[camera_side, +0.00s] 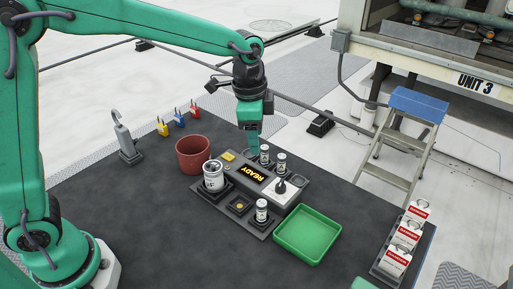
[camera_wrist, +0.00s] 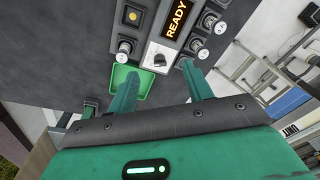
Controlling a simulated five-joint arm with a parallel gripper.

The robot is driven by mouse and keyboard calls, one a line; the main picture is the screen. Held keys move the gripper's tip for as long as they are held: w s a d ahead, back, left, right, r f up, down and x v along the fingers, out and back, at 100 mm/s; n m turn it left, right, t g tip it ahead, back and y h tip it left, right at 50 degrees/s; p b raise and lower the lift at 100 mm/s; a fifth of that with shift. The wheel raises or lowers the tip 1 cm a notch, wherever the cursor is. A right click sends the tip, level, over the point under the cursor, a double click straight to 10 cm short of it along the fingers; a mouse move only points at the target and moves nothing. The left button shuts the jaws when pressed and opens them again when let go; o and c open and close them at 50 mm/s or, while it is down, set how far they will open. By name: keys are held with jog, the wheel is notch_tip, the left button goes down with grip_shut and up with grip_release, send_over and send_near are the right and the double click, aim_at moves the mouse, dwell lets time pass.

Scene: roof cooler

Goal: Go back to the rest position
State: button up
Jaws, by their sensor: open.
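My gripper (camera_side: 250,148) hangs over the back edge of the control panel in the side view, close to the small cylinder (camera_side: 264,153) there. In the wrist view my gripper (camera_wrist: 155,80) shows two green fingers spread apart with nothing between them. The panel's display (camera_side: 252,172) reads READY. A white plate with a dark knob (camera_side: 280,187) sits beside the display; the knob also shows in the wrist view (camera_wrist: 160,60). Whether the fingers touch the panel cannot be told.
Red-and-white tags (camera_side: 407,236) stand in a rack at right. Padlocks (camera_side: 179,118) stand at back left. A stepladder (camera_side: 405,140) stands behind. The front mat is clear.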

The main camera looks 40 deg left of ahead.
jog(key=s+a+r+n+t, duration=0.2)
jog(key=s+a+r+n, duration=0.35)
jog(key=s+a, duration=0.35)
jog(key=s+a+n+t, duration=0.1)
jog(key=s+a+n, duration=0.1)
jog(key=s, duration=0.4)
jog(key=s+a+n+t, duration=0.1)
jog(key=s+a+n, duration=0.1)
jog(key=s, duration=0.4)
jog(key=shift+s+a+n, duration=0.15)
jog(key=shift+a+n, duration=0.15)
jog(key=shift+n, duration=0.45)
